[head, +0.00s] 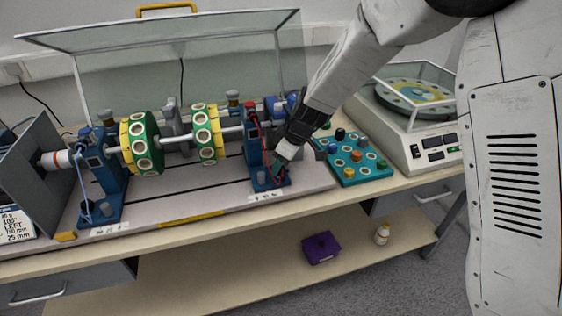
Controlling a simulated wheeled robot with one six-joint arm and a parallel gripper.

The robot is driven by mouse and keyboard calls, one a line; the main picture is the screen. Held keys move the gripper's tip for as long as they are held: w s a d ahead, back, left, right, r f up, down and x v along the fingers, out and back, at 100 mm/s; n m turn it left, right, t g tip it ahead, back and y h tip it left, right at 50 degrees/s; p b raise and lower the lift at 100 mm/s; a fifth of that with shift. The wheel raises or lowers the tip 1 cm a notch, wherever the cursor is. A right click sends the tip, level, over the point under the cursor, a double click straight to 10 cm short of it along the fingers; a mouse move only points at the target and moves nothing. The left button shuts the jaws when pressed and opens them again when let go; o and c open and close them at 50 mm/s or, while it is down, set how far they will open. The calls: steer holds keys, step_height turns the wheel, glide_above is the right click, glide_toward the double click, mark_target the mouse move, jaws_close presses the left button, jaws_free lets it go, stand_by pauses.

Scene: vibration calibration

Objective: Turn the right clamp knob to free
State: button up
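The right blue bearing pedestal (254,152) stands on the pale base plate, with a red cap on top and a red cable down its side. A small grey knob (261,178) shows at its foot; it looks like the right clamp knob, but the detail is small. My gripper (280,163) reaches down from the upper right to the right side of this pedestal, close to its foot. Its fingertips are small and partly merge with the pedestal and cable. I cannot tell whether they touch the knob or are open.
A shaft with green and yellow discs (141,143) runs between the pedestals. An open clear cover (180,75) rises behind. A teal tray of weights (349,173) and a balance (415,130) stand to the right. A purple box (321,247) lies on the lower shelf.

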steer(key=v, duration=0.7)
steer(key=shift+d+r, duration=0.15)
steer(key=shift+r, duration=0.2)
steer(key=shift+d, duration=0.1)
